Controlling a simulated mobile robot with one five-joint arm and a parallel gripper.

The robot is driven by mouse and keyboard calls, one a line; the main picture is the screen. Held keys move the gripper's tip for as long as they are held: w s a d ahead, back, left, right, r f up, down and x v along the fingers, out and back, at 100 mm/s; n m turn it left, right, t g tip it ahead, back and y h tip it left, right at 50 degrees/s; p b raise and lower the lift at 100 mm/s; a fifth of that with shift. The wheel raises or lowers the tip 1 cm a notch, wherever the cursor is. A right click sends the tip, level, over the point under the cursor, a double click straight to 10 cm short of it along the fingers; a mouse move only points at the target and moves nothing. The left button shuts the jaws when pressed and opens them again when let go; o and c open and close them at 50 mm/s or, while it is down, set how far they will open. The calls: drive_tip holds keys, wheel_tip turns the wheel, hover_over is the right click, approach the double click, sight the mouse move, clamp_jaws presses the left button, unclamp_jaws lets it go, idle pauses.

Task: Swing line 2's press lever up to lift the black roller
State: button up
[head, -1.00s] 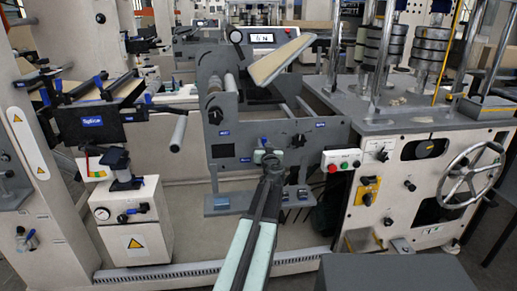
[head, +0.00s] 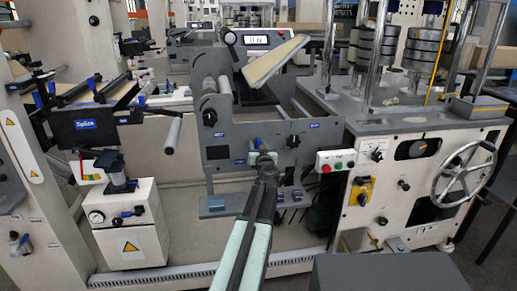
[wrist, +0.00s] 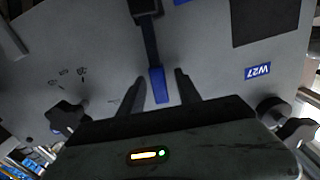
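The press lever (wrist: 148,32) shows in the wrist view as a black bar with a blue grip end (wrist: 159,85), set against a grey plate. My gripper (wrist: 160,76) is open, with one dark finger on each side of the blue end and a gap visible on both sides. In the head view my gripper (head: 264,160) is in front of the grey side plate (head: 226,138) of the middle unit and hides the lever there. I cannot make out the black roller for certain in either view.
A box with red and green buttons (head: 336,160) is just right of my gripper. A white cabinet with a handwheel (head: 463,173) stands further right. Black knobs (wrist: 65,115) flank the fingers in the wrist view. A grey bar (head: 172,132) sticks out at left.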

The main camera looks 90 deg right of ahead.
drive_tip(key=v, duration=0.7)
drive_tip(key=shift+a, duration=0.25)
